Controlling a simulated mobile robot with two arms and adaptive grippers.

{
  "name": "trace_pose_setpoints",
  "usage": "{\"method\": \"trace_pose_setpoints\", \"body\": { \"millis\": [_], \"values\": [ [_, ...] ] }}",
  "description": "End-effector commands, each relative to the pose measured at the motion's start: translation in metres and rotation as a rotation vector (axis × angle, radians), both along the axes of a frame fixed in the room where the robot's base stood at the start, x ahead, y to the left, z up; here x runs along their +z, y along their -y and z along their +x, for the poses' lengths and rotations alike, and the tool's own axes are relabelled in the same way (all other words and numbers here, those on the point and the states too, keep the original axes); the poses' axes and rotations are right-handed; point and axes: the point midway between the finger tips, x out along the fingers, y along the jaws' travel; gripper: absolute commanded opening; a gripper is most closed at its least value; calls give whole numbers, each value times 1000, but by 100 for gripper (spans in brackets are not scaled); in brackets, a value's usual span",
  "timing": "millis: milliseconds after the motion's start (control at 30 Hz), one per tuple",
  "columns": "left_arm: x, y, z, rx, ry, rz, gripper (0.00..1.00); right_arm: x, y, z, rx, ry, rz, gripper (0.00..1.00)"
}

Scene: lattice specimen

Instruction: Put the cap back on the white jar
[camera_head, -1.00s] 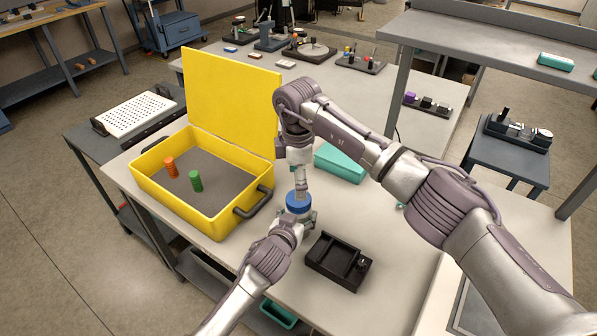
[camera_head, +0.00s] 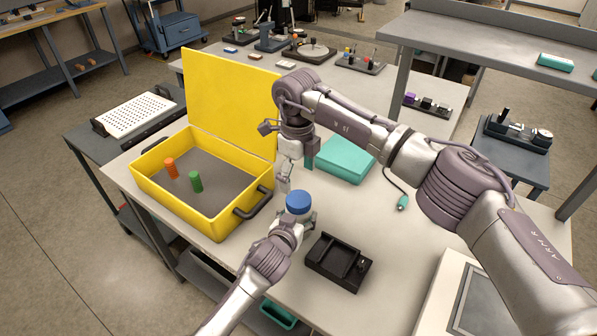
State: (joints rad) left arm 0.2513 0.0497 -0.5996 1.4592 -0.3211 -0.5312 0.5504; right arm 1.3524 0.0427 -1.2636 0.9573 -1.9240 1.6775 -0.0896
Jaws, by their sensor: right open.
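The blue cap (camera_head: 298,202) sits level on top of the white jar, over the table in front of the yellow case. The jar's body is almost wholly hidden below the cap and behind my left gripper. My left gripper (camera_head: 303,221) comes in from the lower left and is closed around the jar just under the cap. My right gripper (camera_head: 284,180) hangs just behind and to the left of the cap, apart from it, open and empty. Its fingers are small in the picture.
The open yellow case (camera_head: 222,226) with an orange and a green cylinder stands left. A black tray (camera_head: 338,262) lies close in front, right of the jar. The table's right middle is clear.

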Motion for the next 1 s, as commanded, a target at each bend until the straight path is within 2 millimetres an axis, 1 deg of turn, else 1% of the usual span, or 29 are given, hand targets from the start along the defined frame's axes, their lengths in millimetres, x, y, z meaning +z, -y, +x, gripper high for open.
{"method": "trace_pose_setpoints", "body": {
  "millis": [33,100,200,300,400,500,600,867,1000],
  "values": [
    [-1,0,-1,0,-3,0,0,1,1,0,105,2,-2,85],
    [-1,0,-1,0,-3,0,0,2,1,0,262,0,-2,85],
    [-1,0,0,0,-3,0,0,3,1,0,463,-1,-3,85],
    [-1,0,0,0,-3,0,0,4,2,0,621,-1,-3,85],
    [-1,0,0,0,-3,0,0,5,2,0,731,-2,-3,85],
    [-1,0,0,0,-3,0,0,5,2,0,793,-2,-3,85],
    [-1,0,0,0,-2,0,0,5,2,0,818,-3,-4,85],
    [-1,0,0,0,-2,1,0,5,2,0,818,-3,-4,85],
    [-1,0,0,0,-2,1,0,-1,2,-1,817,-6,-2,85]
  ]
}}
